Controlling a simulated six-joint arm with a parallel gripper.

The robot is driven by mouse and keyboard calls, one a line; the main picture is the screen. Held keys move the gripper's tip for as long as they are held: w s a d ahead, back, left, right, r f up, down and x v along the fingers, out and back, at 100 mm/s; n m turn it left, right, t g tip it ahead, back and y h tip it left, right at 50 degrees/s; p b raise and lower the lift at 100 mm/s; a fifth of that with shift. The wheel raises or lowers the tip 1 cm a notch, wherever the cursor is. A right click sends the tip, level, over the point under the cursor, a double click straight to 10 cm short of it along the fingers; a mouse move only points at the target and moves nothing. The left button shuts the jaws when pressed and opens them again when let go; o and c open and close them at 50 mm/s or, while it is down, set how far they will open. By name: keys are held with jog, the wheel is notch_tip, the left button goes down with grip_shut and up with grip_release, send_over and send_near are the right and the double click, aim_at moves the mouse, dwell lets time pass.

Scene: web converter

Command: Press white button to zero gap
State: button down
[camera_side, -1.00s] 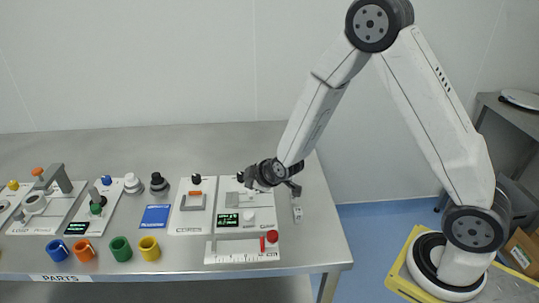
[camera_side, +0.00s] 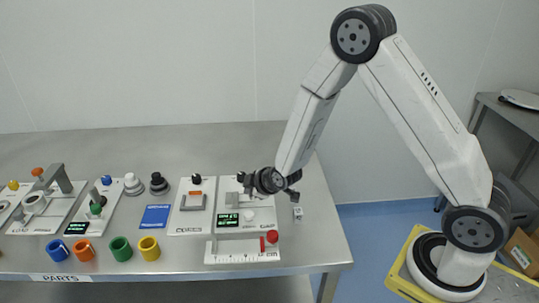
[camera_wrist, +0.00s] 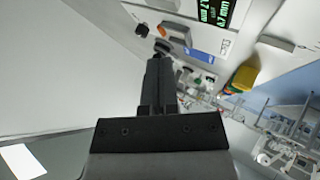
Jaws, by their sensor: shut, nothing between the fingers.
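The white button (camera_side: 248,215) sits on the white gauge panel (camera_side: 263,192), right of a small green-lit display (camera_side: 228,220). The display shows green text in the wrist view (camera_wrist: 215,12), tilted and cut by the top edge. My gripper (camera_side: 241,178) is shut and empty, above the upper part of the panel. In the wrist view the dark shut fingers (camera_wrist: 159,64) reach up the middle. I cannot make out the white button in that view.
A red button (camera_side: 272,236) and a ruled caliper bar (camera_side: 240,257) lie in front of the display. A panel with a grey handle (camera_side: 193,202) stands to the left. Coloured cups (camera_side: 121,248) line the front left.

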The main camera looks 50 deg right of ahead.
aim_at(251, 215)
jog(key=shift+f, duration=3.3)
jog(key=shift+f, duration=0.1)
jog(key=shift+f, duration=0.3)
jog(key=shift+f, duration=0.6)
dwell(1.0)
jog(key=shift+r, duration=1)
jog(key=shift+r, duration=0.1)
jog(key=shift+r, duration=2.4)
